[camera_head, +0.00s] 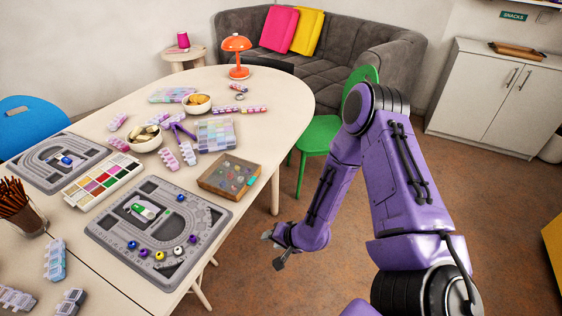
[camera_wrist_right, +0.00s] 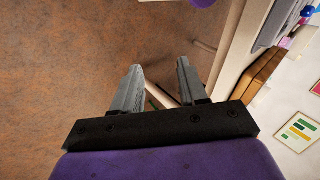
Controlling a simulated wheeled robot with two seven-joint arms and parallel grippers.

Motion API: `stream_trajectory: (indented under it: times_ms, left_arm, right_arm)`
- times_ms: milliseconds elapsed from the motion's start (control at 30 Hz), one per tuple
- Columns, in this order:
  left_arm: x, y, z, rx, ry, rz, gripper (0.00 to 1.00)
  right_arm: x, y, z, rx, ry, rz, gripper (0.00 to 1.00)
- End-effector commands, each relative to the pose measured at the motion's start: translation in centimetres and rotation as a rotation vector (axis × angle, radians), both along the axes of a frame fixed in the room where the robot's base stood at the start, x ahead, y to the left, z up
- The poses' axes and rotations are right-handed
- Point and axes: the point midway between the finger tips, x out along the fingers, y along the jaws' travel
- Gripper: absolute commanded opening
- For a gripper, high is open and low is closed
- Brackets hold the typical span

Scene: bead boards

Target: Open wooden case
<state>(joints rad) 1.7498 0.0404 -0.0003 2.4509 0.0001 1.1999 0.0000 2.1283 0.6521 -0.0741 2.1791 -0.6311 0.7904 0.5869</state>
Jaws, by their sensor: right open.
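The wooden case (camera_head: 204,185) lies at the right edge of the table, with small coloured pieces showing through what looks like a clear, shut top. Its brown side (camera_wrist_right: 262,74) also shows at the right of the right wrist view. My right gripper (camera_head: 272,250) is open and empty, off the table's edge, below and to the right of the case in the head view. Its two fingers (camera_wrist_right: 160,68) stand apart in the right wrist view, with nothing between them but floor and a table leg. My left gripper is not in view.
A grey bead board (camera_head: 103,229) with several beads lies left of the case. A clear bead organiser (camera_head: 215,136) and a bowl (camera_head: 146,147) stand behind it. A green chair (camera_head: 320,135) stands beyond the table's right edge. Open floor surrounds my right gripper.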

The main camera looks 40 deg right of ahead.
Motion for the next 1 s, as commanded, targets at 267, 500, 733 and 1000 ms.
stream_trajectory:
  times_ms: [267, 500, 733, 1000]
  left_arm:
    - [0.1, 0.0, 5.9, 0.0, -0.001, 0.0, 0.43]
    - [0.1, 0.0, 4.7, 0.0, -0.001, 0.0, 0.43]
    - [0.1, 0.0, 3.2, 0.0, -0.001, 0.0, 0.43]
    - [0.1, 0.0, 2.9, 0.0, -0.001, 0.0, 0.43]
  right_arm:
    - [7.9, -7.9, 13.1, 0.278, -0.238, -0.118, 0.42]
    - [9.5, -8.5, 12.1, 0.294, -0.247, -0.122, 0.42]
    - [13.4, -7.2, 9.6, 0.293, -0.245, -0.119, 0.42]
    - [16.7, -6.2, 7.9, 0.297, -0.249, -0.12, 0.42]
